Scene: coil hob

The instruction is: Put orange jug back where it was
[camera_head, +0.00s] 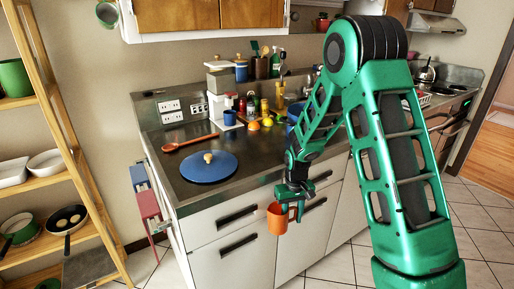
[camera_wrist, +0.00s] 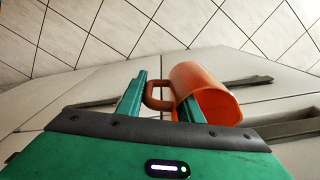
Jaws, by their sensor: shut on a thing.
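The orange jug (camera_head: 277,218) hangs in front of the white cabinet drawers, below the counter edge. My gripper (camera_head: 293,207) is shut on it, at the upper right of the jug in the head view. In the wrist view the orange jug (camera_wrist: 207,92) lies tilted, its open rim facing down and right in the picture. Its handle (camera_wrist: 155,96) sits between the fingers of my gripper (camera_wrist: 160,98). Part of the jug's body is hidden behind the right finger.
The counter holds a blue round lid (camera_head: 208,168), a wooden spoon (camera_head: 190,143) and, farther back, several bottles and fruit (camera_head: 254,125). A wooden shelf (camera_head: 62,120) with bowls and pans stands at left. The counter's front strip (camera_head: 250,190) is bare. Tiled floor (camera_head: 335,270) lies below.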

